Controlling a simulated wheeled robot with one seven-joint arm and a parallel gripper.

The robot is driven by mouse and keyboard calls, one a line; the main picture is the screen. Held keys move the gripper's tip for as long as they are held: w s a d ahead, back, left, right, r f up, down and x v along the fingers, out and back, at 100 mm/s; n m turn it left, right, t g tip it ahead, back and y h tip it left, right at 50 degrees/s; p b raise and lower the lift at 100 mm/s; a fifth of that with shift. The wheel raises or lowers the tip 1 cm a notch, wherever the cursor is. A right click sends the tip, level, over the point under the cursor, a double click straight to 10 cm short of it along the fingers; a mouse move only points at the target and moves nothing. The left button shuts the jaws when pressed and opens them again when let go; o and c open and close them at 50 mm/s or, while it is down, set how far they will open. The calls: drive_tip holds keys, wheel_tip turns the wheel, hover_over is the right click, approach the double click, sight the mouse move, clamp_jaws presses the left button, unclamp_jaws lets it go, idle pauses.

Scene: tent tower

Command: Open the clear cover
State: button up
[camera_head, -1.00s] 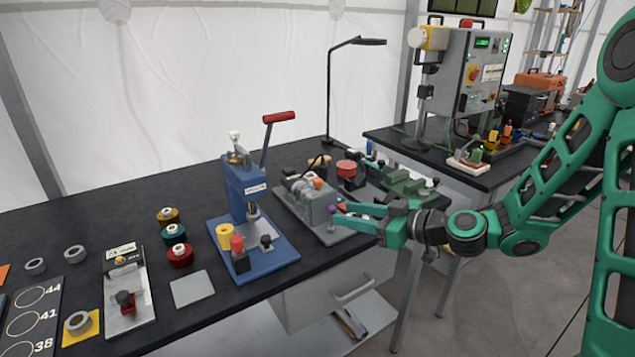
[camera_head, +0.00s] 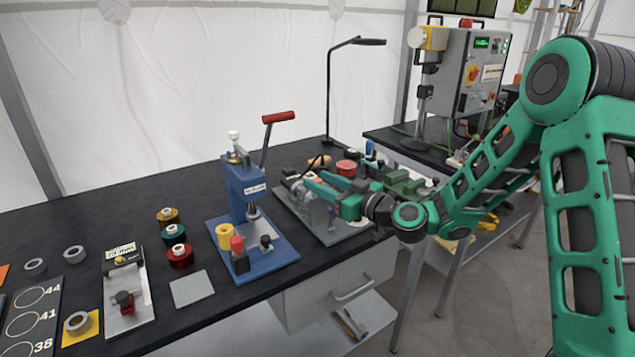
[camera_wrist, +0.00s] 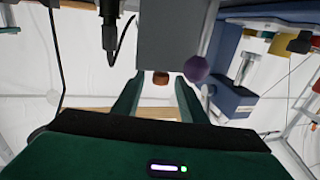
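A grey machine (camera_head: 296,206) stands on the black bench, right of the blue press. I cannot make out a clear cover on it with certainty. My gripper (camera_head: 316,182) is over this machine and hides part of it. In the wrist view my gripper (camera_wrist: 157,92) is open, with its two green fingers apart. A grey block (camera_wrist: 172,35) lies beyond the fingertips. A purple ball knob (camera_wrist: 196,69) sits just outside the right finger. A brown round part (camera_wrist: 161,78) shows between the fingers, and I see nothing gripped.
The blue press (camera_head: 248,215) with a red-handled lever stands left of the machine. A black desk lamp (camera_head: 330,90) rises behind it. A green fixture (camera_head: 405,184) is to the right. Colored spools (camera_head: 180,255) and a grey plate (camera_head: 192,288) lie further left.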

drive_tip(key=shift+x, duration=0.85)
